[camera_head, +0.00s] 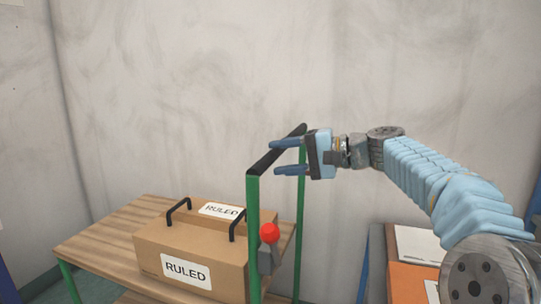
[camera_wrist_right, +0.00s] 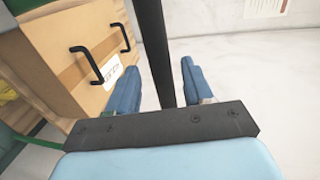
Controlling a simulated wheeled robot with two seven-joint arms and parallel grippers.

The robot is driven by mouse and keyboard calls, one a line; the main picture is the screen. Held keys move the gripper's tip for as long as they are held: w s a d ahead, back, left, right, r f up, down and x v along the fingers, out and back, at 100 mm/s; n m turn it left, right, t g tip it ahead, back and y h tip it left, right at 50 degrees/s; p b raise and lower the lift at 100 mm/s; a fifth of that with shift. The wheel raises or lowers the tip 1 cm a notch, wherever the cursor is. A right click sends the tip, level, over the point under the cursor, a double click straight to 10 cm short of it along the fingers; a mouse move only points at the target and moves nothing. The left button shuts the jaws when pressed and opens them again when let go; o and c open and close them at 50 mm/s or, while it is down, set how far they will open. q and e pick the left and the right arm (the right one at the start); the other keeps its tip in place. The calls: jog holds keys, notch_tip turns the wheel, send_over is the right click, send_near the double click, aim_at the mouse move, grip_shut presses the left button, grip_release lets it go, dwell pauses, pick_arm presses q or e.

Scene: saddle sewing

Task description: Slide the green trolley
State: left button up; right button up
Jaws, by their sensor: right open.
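The green trolley has upright green posts (camera_head: 253,238) and a wooden top (camera_head: 100,241). A black handle bar (camera_head: 277,150) joins the posts at its right end. My right gripper (camera_head: 289,157) is open at the bar, with its blue fingers on either side of it in the head view. In the right wrist view the dark bar (camera_wrist_right: 153,50) runs between the two open fingers (camera_wrist_right: 157,85). Whether the fingers touch the bar cannot be told. My left gripper is not in view.
A brown box labelled RULED (camera_head: 186,270) with black handles sits on the trolley top. A grey piece with a red knob (camera_head: 270,233) is beside the near post. An orange surface with papers (camera_head: 415,245) stands to the right. A wall is behind.

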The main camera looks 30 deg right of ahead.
aim_at(276, 158)
jog(key=shift+x, duration=1.7)
jog(key=shift+c, duration=0.3)
grip_shut()
